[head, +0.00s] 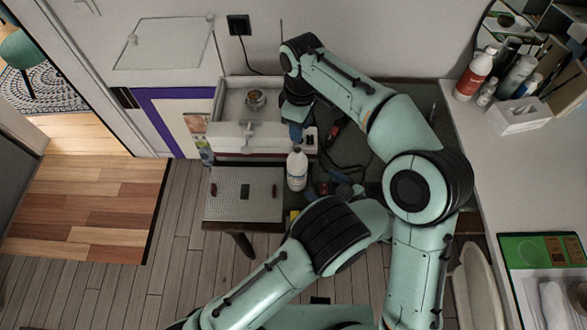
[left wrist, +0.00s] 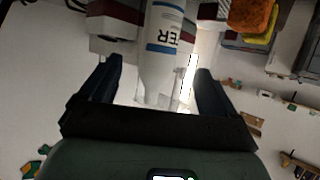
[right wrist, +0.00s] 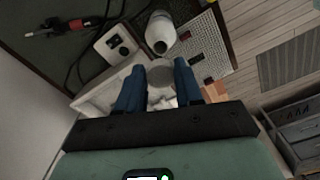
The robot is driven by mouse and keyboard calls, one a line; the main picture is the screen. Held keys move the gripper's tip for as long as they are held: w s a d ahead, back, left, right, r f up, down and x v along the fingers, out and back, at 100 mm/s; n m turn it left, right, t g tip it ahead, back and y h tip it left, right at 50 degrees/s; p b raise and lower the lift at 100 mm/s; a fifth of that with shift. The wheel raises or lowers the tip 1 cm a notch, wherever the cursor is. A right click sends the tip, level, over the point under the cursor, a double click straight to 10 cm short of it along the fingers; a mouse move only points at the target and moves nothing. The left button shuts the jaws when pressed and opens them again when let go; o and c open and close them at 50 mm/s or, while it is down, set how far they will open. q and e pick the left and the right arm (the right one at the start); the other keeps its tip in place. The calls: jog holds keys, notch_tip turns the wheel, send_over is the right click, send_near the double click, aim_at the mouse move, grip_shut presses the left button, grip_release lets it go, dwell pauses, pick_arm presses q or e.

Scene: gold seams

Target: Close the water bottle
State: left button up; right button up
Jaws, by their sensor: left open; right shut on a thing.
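The white water bottle (head: 297,169) stands upright at the right edge of the perforated grey board. My right gripper (right wrist: 159,80) is shut on a round grey lid (right wrist: 165,72), and the bottle (right wrist: 160,30) shows just beyond it. In the head view the right gripper (head: 297,130) hangs behind the bottle, apart from it; the lid cannot be made out there. Contact cannot be told. The left gripper is mostly hidden in the head view.
The perforated board (head: 222,205) has a dark block on it. A white open box (head: 228,128) with a small pot stands behind. Cables, a red-handled tool (right wrist: 75,24) and a white socket block (right wrist: 115,43) lie nearby. A counter with bottles runs along the right.

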aim_at(303, 174)
pick_arm(q)
jog(key=shift+s+d, duration=0.1)
pick_arm(e)
jog(key=shift+d, duration=0.1)
pick_arm(q)
jog(key=x, duration=1.2)
jog(key=shift+r, duration=0.1)
jog(key=c, duration=1.5)
pick_arm(e)
jog(key=shift+f, duration=2.5)
